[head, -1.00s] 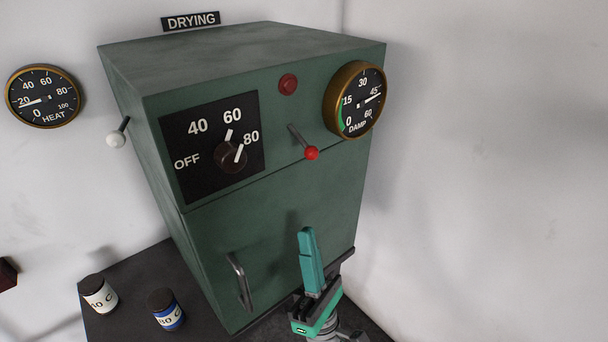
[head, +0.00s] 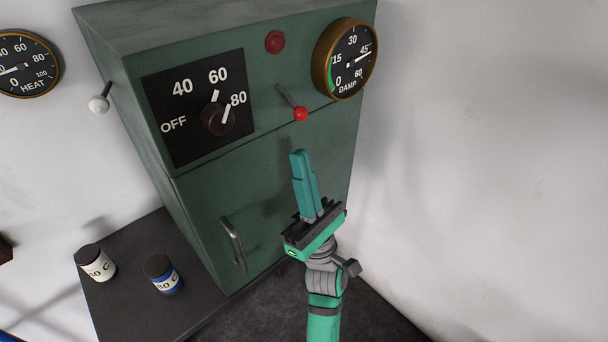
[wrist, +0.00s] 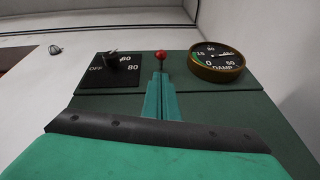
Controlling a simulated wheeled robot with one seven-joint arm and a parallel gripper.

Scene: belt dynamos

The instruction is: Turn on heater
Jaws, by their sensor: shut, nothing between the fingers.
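The green drying cabinet (head: 280,165) carries a black dial plate marked OFF, 40, 60 and 80, with a dark knob (head: 216,119) whose white marks lie near 60 and 80. To the right, a metal lever with a red ball tip (head: 300,114) slants down to the right. My gripper (head: 298,154) is shut and empty, pointing up just below the red ball and apart from it in the head view. In the wrist view, my fingertips (wrist: 161,75) line up under the red ball (wrist: 161,54). A dark red button or lamp (head: 275,41) sits above the lever.
The DAMP gauge (head: 345,59) juts from the cabinet right of the lever. A white-ball lever (head: 98,104) is on the left side, near the HEAT gauge (head: 22,64). A door handle (head: 233,244) sticks out below. Two jars (head: 163,275) stand on the dark bench (head: 120,310).

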